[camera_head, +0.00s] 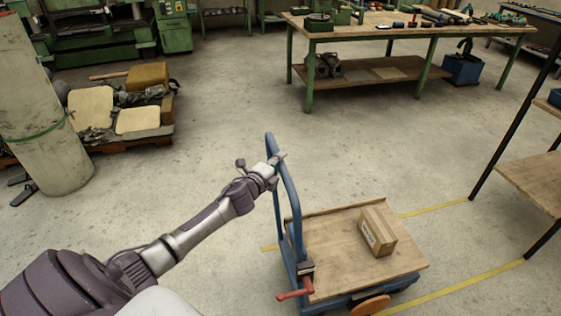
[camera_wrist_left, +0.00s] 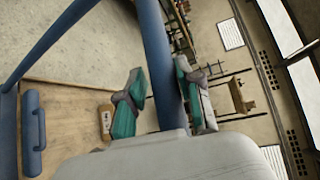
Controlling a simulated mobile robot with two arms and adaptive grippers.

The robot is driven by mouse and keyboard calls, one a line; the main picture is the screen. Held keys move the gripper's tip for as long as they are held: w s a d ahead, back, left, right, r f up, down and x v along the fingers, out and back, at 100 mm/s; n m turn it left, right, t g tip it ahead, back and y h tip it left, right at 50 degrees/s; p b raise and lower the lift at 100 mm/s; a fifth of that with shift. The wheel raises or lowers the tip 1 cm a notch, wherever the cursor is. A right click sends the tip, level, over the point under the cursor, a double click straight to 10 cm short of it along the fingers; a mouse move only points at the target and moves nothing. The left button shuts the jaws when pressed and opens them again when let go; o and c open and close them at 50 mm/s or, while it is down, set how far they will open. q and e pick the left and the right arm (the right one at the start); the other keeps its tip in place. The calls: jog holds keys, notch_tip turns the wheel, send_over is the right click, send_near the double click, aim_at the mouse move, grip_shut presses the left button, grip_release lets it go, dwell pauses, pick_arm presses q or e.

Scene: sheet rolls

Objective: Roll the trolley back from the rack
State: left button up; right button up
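The trolley (camera_head: 330,265) has a wooden deck and a tall blue handle (camera_head: 290,200) on its left side. A small cardboard box (camera_head: 377,232) lies on the deck. My left gripper (camera_head: 274,167) is at the upper part of the handle. In the left wrist view, the blue bar (camera_wrist_left: 158,50) passes between the two green-padded fingers (camera_wrist_left: 163,95), which close in on both sides of it. The rack (camera_head: 535,180), with dark posts and wooden shelves, stands right of the trolley with floor between them. My right gripper is not in view.
Yellow floor lines (camera_head: 435,208) run beside the trolley. A red lever (camera_head: 295,293) sticks out at its near left corner. A green-legged workbench (camera_head: 400,32) stands behind. A loaded pallet (camera_head: 130,140) and a tall roll (camera_head: 45,120) are at left. Floor left of the trolley is clear.

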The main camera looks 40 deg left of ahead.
pick_arm(q)
jog(key=shift+o, duration=1)
jog(key=shift+s+a+r, duration=0.1)
jog(key=shift+s, duration=0.05)
jog(key=shift+s, duration=0.35)
jog(key=s+d+r, duration=0.1)
jog(key=s, duration=1)
jog(key=shift+r, duration=0.35)
jog(key=shift+f, duration=0.1)
